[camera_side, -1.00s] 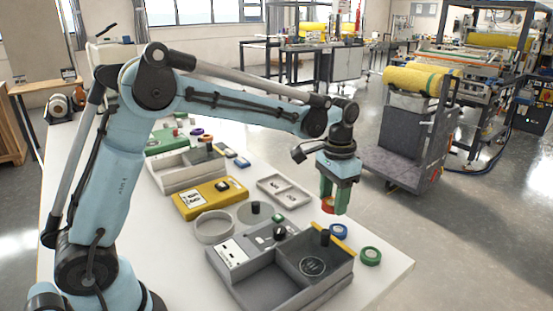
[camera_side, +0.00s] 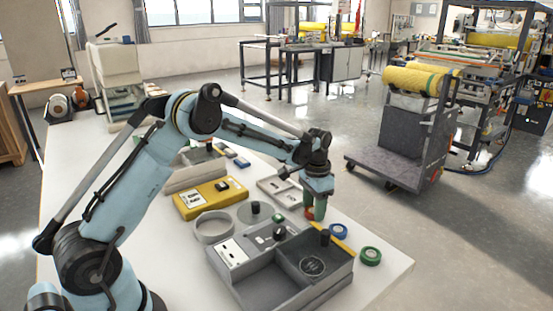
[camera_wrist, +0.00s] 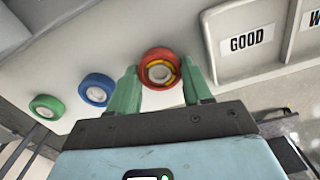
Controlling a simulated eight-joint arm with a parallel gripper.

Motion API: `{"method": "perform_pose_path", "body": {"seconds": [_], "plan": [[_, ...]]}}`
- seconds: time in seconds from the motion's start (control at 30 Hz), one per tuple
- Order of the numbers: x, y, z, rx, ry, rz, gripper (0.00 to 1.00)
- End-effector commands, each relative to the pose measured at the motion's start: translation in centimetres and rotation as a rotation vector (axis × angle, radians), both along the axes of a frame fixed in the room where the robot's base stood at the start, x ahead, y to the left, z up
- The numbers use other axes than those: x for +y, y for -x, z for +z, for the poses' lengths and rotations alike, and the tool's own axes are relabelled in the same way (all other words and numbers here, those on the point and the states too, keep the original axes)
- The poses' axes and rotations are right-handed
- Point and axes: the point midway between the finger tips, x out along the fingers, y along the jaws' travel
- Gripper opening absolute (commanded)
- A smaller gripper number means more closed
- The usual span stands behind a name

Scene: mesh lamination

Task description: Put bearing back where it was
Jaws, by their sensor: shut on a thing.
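My gripper (camera_wrist: 161,72) has green fingers and is shut on a red ring (camera_wrist: 146,58), with one finger on each side of it. The ring has a yellow-orange inner band and a pale grey centre. In the side view, part of the red ring (camera_side: 309,213) shows beside my gripper (camera_side: 316,212), low over the white table; the rest is hidden by the fingers. I cannot tell whether the ring touches the table. No other object is clearly recognisable as a bearing.
A blue ring (camera_side: 338,230) and a green ring (camera_side: 370,256) lie in line with the red one. A grey divided bin (camera_side: 240,282) stands close in front. A light tray labelled GOOD (camera_wrist: 223,73) is just right of the fingers in the wrist view. The table edge is near.

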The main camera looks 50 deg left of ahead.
Motion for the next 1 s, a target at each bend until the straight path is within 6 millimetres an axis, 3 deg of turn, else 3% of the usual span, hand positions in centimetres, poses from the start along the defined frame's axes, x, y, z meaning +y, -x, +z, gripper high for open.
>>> {"method": "perform_pose_path", "body": {"seconds": [0.4,0.43,0.57,0.87,1.0], "plan": [[0.0,0.0,-0.5,0.0,0.0,0.0,0.17],[0.0,0.0,-0.5,0.0,0.0,0.0,0.54],[0.0,0.0,-0.4,0.0,0.0,0.0,0.74],[0.0,0.0,-0.3,0.0,0.0,0.0,0.75],[0.0,0.0,0.7,0.0,0.0,0.0,0.75]]}}
